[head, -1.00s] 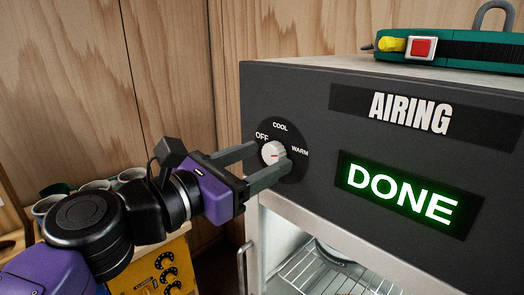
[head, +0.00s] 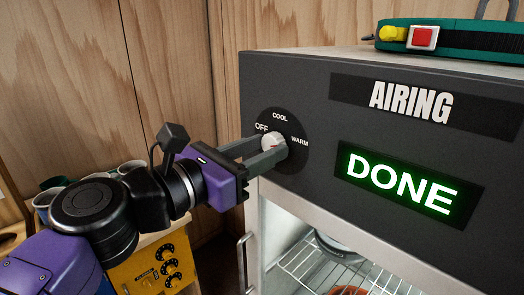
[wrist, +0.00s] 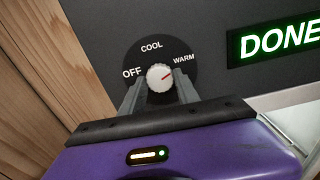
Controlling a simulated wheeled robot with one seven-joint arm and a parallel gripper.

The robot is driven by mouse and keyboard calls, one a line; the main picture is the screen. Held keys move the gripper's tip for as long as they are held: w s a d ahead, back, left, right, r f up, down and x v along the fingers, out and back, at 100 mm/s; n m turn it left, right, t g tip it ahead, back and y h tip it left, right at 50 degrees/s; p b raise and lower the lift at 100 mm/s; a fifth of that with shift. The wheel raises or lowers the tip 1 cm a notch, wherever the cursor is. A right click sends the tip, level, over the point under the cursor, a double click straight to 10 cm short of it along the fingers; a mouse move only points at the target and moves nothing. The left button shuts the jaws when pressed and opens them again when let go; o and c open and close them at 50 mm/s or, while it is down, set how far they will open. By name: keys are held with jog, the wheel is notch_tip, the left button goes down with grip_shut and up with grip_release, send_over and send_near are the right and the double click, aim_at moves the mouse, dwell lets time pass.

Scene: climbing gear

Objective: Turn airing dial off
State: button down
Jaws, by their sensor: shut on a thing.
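My gripper (head: 270,147) reaches in from the left and is shut on the knob, one grey finger on each side. The near finger hides part of the knob in the head view. In the wrist view my gripper (wrist: 159,82) holds it from below.
The dial is on a dark cabinet front (head: 310,100) labelled AIRING, with a green lit DONE display (head: 400,183). Below is an opening with a wire rack (head: 310,262). A teal strap with a red buckle (head: 423,37) lies on top. Cups and a yellow box (head: 150,270) stand at left.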

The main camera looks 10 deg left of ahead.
jog(key=n+b, duration=0.3)
jog(key=n, duration=0.3)
jog(key=n+b, duration=0.1)
jog(key=n, duration=0.6)
jog(key=shift+r+n, duration=0.1)
jog(key=shift+n, duration=0.2)
jog(key=n+p, duration=0.1)
jog(key=n, duration=0.2)
jog(key=shift+n, duration=0.3)
jog(key=n+p, duration=0.2)
jog(key=n, duration=0.1)
jog(key=shift+a+n, duration=0.1)
jog(key=shift+n, duration=0.3)
jog(key=n+p, duration=0.2)
jog(key=n, duration=0.2)
jog(key=shift+n+p, duration=0.8)
jog(key=shift+n, duration=0.4)
